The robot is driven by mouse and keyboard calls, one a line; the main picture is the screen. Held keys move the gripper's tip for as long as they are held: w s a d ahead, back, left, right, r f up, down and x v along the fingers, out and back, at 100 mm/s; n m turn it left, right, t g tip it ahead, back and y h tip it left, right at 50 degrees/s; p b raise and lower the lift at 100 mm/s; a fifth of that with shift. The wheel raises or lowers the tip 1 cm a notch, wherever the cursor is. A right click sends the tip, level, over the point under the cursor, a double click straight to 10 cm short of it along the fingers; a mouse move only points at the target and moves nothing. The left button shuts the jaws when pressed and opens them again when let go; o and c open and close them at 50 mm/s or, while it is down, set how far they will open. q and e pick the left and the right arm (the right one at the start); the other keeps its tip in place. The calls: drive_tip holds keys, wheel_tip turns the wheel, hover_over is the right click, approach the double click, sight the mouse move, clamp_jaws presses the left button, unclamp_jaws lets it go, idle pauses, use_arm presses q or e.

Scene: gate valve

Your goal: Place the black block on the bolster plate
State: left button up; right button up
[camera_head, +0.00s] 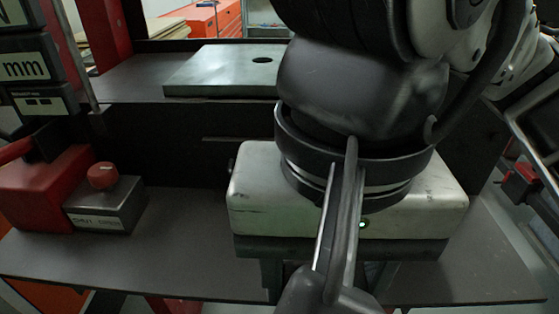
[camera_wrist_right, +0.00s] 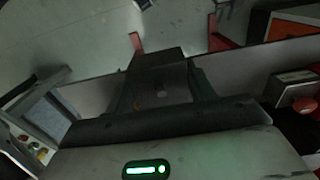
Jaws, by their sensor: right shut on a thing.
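The bolster plate (camera_head: 205,75) is a flat grey steel plate with a round hole, lying on the dark press bed at the upper middle of the head view. My right gripper (camera_wrist_right: 165,88) has its pale body in front of and below the plate in the head view. Its fingers point down and are mostly hidden there by the body and a cable. In the right wrist view the fingers are closed on the dark black block (camera_wrist_right: 160,82), which is dim and partly hidden. My left gripper is not in view.
A grey box with a red button (camera_head: 103,205) stands at the left on the dark shelf (camera_head: 190,250), beside a red block-shaped thing (camera_head: 45,188). The press bed (camera_head: 125,80) has bare room left of the plate. "mm" display blocks (camera_head: 30,65) stand at the far left.

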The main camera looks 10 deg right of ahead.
drive_tip(key=w+f, duration=0.2)
drive_tip(key=w, duration=0.1)
drive_tip(key=w+d+f+p, duration=0.1)
drive_tip(key=w+f, duration=0.2)
drive_tip(key=w, duration=0.1)
drive_tip(key=w+d+f+p, duration=0.1)
drive_tip(key=w+f, duration=0.1)
drive_tip(key=w, duration=0.2)
drive_tip(key=shift+w+f, duration=0.15)
drive_tip(key=shift+f, duration=0.2)
drive_tip(key=shift+w+f, duration=0.35)
drive_tip(key=shift+f, duration=0.1)
drive_tip(key=f+p, duration=0.1)
drive_tip(key=f, duration=0.1)
drive_tip(key=shift+w+d+f+p, duration=0.15)
drive_tip(key=shift+w+f+p, duration=0.2)
drive_tip(key=shift+f+p, duration=0.05)
drive_tip(key=shift+f, duration=0.35)
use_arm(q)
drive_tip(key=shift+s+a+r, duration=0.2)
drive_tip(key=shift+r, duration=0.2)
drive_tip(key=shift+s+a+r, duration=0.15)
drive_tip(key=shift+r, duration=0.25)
use_arm(e)
drive_tip(key=shift+f, duration=0.2)
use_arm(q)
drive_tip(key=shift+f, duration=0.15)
